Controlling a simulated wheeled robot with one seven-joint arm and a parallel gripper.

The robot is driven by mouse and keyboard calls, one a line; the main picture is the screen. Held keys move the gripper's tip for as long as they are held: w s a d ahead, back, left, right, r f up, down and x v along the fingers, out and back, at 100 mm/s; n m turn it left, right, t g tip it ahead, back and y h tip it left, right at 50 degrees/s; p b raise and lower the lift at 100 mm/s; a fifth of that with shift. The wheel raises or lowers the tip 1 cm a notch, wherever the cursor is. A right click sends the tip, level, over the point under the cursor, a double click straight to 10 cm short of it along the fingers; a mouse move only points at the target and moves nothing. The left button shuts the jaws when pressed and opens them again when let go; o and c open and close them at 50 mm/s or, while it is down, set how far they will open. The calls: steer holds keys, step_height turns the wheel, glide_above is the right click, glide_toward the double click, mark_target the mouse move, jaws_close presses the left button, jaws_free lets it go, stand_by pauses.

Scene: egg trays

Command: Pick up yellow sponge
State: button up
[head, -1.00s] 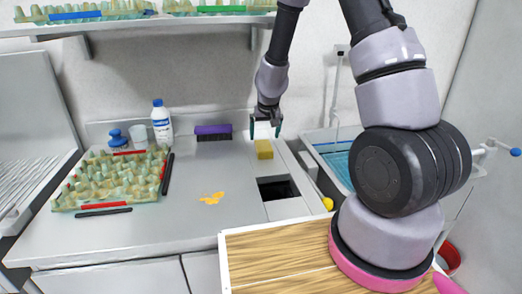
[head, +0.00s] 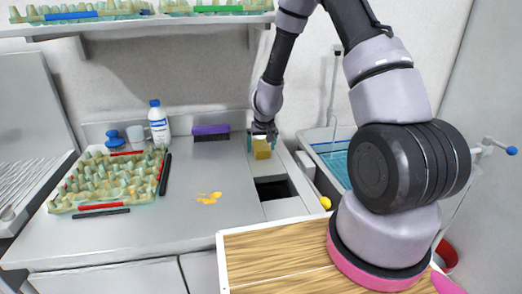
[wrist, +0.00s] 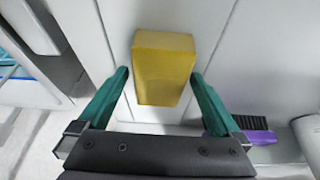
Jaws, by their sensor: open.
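The yellow sponge (head: 262,150) stands on the grey counter behind the dark square opening, a yellow block. In the wrist view the sponge (wrist: 163,68) lies between the tips of my two green fingers and reaches beyond them. My gripper (head: 263,142) is over the sponge, pointing down, with a finger on each side of it. In the wrist view my gripper (wrist: 160,85) is open, with a gap between each finger and the sponge. The gripper hides the sponge's upper part in the head view.
A purple brush (head: 211,132) lies left of the sponge. A dark opening (head: 274,189) is in front of it. A sink (head: 332,160) is to the right. An egg tray (head: 110,183), a white bottle (head: 159,123) and a yellow spill (head: 209,198) are further left. A shelf (head: 130,27) is above.

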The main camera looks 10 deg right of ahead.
mark_target(261, 143)
steer(key=c, duration=1.2)
steer(key=shift+r, duration=0.1)
steer(key=shift+c, duration=0.2)
steer(key=shift+r, duration=1)
steer(key=shift+w+d+r, duration=0.1)
steer(key=shift+r, duration=0.6)
step_height(261, 143, up, 6)
steer(key=shift+r, duration=0.2)
steer(key=o, duration=0.6)
steer(key=shift+c, duration=0.2)
steer(key=c, duration=0.4)
